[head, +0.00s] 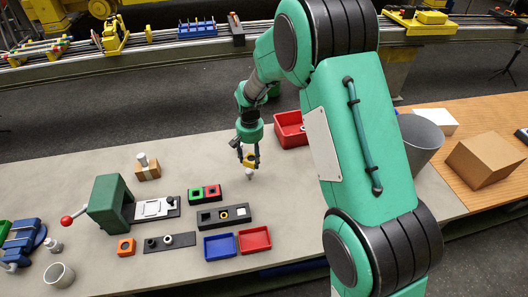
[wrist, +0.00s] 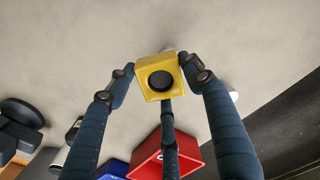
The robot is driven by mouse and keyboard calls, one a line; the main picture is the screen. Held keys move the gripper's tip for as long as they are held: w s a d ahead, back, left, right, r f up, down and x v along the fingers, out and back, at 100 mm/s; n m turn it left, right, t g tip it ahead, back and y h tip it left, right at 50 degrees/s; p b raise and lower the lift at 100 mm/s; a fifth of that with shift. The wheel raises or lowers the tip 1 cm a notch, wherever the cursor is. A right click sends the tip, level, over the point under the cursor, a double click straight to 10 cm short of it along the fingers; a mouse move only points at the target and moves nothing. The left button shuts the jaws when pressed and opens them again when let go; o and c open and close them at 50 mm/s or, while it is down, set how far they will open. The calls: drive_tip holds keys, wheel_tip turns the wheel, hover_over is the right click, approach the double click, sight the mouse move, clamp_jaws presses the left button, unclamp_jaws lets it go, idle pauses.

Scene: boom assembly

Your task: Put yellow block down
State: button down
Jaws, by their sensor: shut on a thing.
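My gripper (head: 249,157) is over the grey table, left of the large green arm link. It is shut on a small yellow block (head: 248,161), held between the fingers. In the wrist view, the block (wrist: 146,91) shows a round black feature on its near face, with fingertips (wrist: 158,68) at its sides. A small white part (head: 250,176) shows just below the block in the head view. I cannot tell whether it is joined to the block or touches the table.
Red-and-green holders (head: 206,193), a black fixture (head: 210,219), blue (head: 220,245) and red (head: 254,240) trays stand in front. A red bin (head: 290,129) is behind right, a green press (head: 109,204) left. Bare table (head: 200,160) surrounds the gripper.

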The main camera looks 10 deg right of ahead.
drive_tip(key=w+d+m, duration=0.2)
drive_tip(key=d, duration=0.8)
drive_tip(key=f, duration=0.7)
drive_tip(key=shift+s+a, duration=0.25)
drive_tip(key=shift+a, duration=0.15)
drive_tip(key=w, duration=0.5)
drive_tip(key=w+f, duration=0.1)
drive_tip(key=w, duration=0.4)
drive_tip(key=w+b, duration=0.1)
drive_tip(key=w, duration=0.5)
drive_tip(key=shift+a+f, duration=0.1)
drive_tip(key=shift+f, duration=0.2)
drive_tip(key=shift+f+b, duration=0.35)
drive_tip(key=shift+f, duration=1.35)
drive_tip(key=shift+f, duration=0.2)
